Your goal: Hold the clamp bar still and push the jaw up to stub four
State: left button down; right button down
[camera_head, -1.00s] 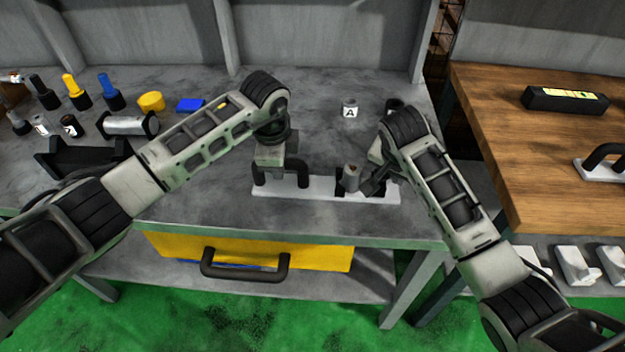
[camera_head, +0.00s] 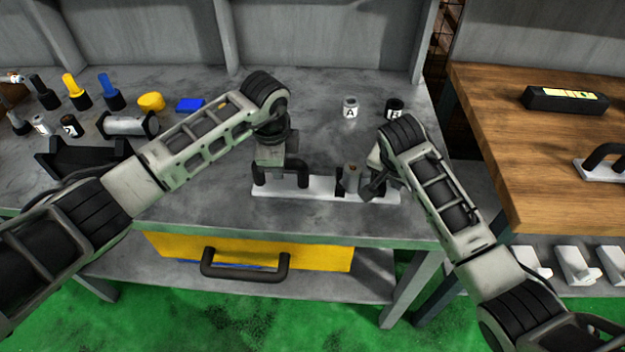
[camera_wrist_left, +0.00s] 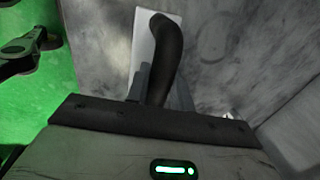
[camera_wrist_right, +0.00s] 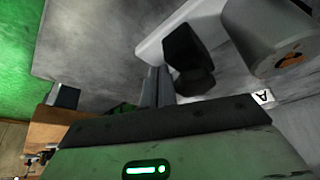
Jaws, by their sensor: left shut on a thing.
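The white clamp bar (camera_head: 316,188) lies along the front of the grey bench, with a black loop handle (camera_head: 303,175) at its left end. My left gripper (camera_head: 272,172) is shut on this handle, which also shows in the left wrist view (camera_wrist_left: 166,55). In the right wrist view a black block (camera_wrist_right: 188,60) sits on the bar near the cylinder (camera_wrist_right: 262,40). My right gripper (camera_head: 372,186) has its fingers together, just right of the cylinder; contact is unclear. No stub numbers are readable.
Coloured tools and a black cradle (camera_head: 90,160) fill the bench's left. A yellow drawer (camera_head: 330,255) is below. A wooden table (camera_head: 520,130) stands right.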

jog(key=shift+r, duration=1.65)
pick_arm(q)
jog(key=shift+d, duration=0.15)
pick_arm(e)
jog(key=shift+a, duration=2.65)
jog(key=shift+r, duration=0.15)
pick_arm(q)
jog(key=shift+d, duration=0.1)
pick_arm(e)
jog(key=shift+d+r, duration=0.15)
jog(key=shift+r, duration=1.1)
pick_arm(q)
jog(key=shift+a, duration=0.3)
pick_arm(e)
jog(key=shift+d+r, duration=0.3)
jog(key=shift+r, duration=0.8)
jog(key=shift+d+r, duration=0.25)
jog(key=shift+r, duration=0.8)
pick_arm(q)
jog(key=shift+a, duration=0.1)
